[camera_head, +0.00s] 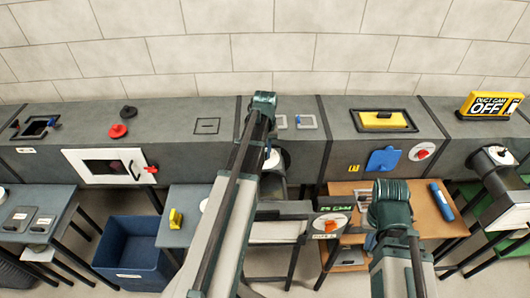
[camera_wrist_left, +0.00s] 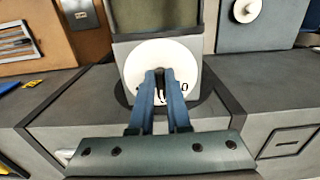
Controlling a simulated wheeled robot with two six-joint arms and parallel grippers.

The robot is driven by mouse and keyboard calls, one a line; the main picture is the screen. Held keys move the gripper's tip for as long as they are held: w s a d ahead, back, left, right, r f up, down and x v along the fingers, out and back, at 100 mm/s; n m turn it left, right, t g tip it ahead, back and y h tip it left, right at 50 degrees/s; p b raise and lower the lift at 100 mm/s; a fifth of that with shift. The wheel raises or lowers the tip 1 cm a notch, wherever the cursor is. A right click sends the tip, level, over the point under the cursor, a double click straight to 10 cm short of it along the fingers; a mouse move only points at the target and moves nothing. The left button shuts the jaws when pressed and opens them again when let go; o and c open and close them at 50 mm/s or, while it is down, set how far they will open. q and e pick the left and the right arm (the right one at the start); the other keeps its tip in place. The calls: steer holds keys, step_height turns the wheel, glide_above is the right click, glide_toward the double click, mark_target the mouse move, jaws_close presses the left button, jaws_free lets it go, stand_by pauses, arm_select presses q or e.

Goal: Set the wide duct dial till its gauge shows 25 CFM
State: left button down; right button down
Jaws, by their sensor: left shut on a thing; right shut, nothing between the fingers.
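A white round dial (camera_wrist_left: 190,64) with black marks sits on a grey duct part in the left wrist view. The blue fingers of my left gripper (camera_wrist_left: 160,86) are closed on its dark centre knob (camera_wrist_left: 160,76) and cover part of the marks. In the head view this white dial (camera_head: 273,158) shows partly beside my left arm, which hides the fingers. My right gripper (camera_head: 370,240) is over the brown table, mostly hidden by its own wrist, shut and empty. A dark gauge panel (camera_head: 334,201) stands above a red-knobbed dial (camera_head: 327,226); I cannot read its figures.
Another white dial with a red knob (camera_head: 422,150) is on the duct face at right. A blue plate (camera_head: 384,159) hangs beside it. A blue bin (camera_head: 133,250) stands on the floor at left. A blue tube (camera_head: 441,202) lies on the brown table (camera_head: 465,232).

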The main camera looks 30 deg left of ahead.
stand_by(0.3)
arm_select(q)
steer(key=c, duration=0.9)
jaws_free()
steer(key=shift+r, duration=0.1)
step_height(320, 180, up, 14)
steer(key=p, duration=1.4)
steer(key=shift+f, duration=0.2)
steer(key=shift+s, duration=0.1)
